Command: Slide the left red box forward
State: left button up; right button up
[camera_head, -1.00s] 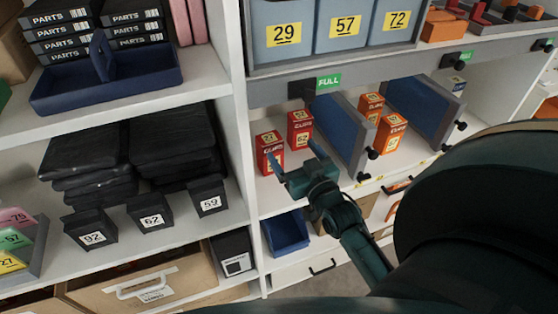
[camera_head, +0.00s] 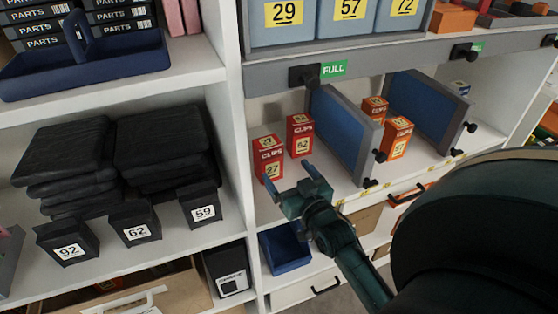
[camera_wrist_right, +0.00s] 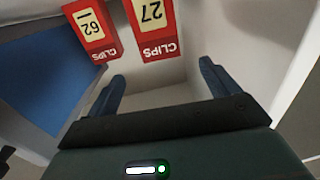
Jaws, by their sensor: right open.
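The left red box (camera_head: 267,158), labelled 27 and CLIPS, stands upright on the white shelf near the left divider. It also shows at the top of the right wrist view (camera_wrist_right: 154,30). My right gripper (camera_head: 289,172) is open and empty in front of the left red box. In the wrist view its fingers (camera_wrist_right: 162,72) are spread, with bare shelf between them and the box beyond. My left gripper is not in view.
A blue panel with a grey frame (camera_head: 341,135) stands right of the red boxes. Orange boxes (camera_head: 397,135) stand beyond it. The white divider (camera_head: 232,130) is close on the left. Grey bins (camera_head: 345,22) sit above, and a blue bin (camera_head: 285,249) below.

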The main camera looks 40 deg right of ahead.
aim_at(272, 152)
jog(key=w, duration=0.4)
jog(key=w+d, duration=0.1)
jog(key=w, duration=0.3)
jog(key=w+d+b, duration=0.1)
jog(key=w, duration=0.3)
jog(key=shift+c, duration=0.6)
jog(key=shift+s, duration=0.1)
jog(key=c, duration=1.1)
